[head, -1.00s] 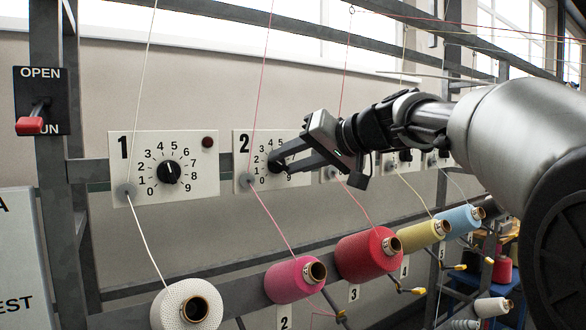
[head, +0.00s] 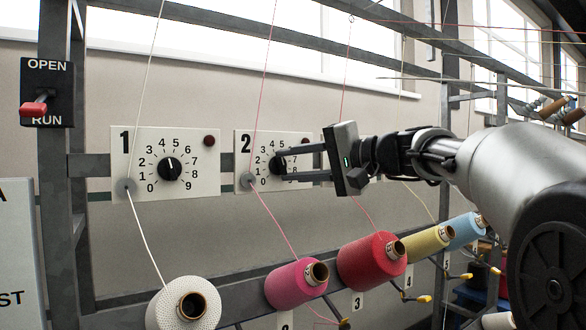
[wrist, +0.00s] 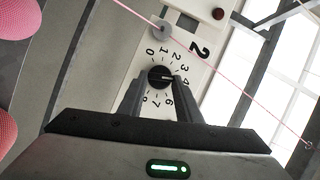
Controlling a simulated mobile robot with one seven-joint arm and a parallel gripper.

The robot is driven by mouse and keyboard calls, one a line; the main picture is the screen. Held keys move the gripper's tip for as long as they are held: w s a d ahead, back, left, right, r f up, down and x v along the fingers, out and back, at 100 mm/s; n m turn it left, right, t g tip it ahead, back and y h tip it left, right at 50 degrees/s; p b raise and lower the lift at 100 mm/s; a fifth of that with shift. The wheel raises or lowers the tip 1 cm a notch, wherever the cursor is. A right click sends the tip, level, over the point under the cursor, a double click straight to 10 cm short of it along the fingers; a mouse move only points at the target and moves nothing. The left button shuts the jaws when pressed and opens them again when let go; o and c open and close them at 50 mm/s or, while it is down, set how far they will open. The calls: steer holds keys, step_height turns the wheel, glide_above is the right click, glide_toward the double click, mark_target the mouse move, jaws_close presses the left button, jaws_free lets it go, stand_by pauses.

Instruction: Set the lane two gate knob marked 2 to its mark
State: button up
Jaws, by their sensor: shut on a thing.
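The lane two knob (head: 276,163) is a round black dial on a white plate marked 2 (head: 243,176), numbered around its rim. My gripper (head: 283,165) reaches it from the right, with its two fingers at the dial. In the wrist view the knob (wrist: 157,77) sits between the fingertips (wrist: 158,84), and the jaws are shut on it. Its white pointer line points roughly toward the 4. The fingers hide part of the scale, and I cannot make out a separate target mark.
The lane one plate (head: 204,165) with its own dial (head: 170,168) is to the left. An OPEN/RUN lever (head: 35,108) is at far left. Pink (head: 290,285) and red (head: 362,262) yarn cones stand below. A pink thread (wrist: 195,48) runs past the plate.

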stand_by(0.5)
steer(key=o, duration=1)
steer(key=shift+o, duration=0.2)
steer(key=b+v, duration=0.1)
steer(key=v, duration=1.6)
steer(key=shift+s, duration=0.2)
steer(key=shift+d, duration=0.15)
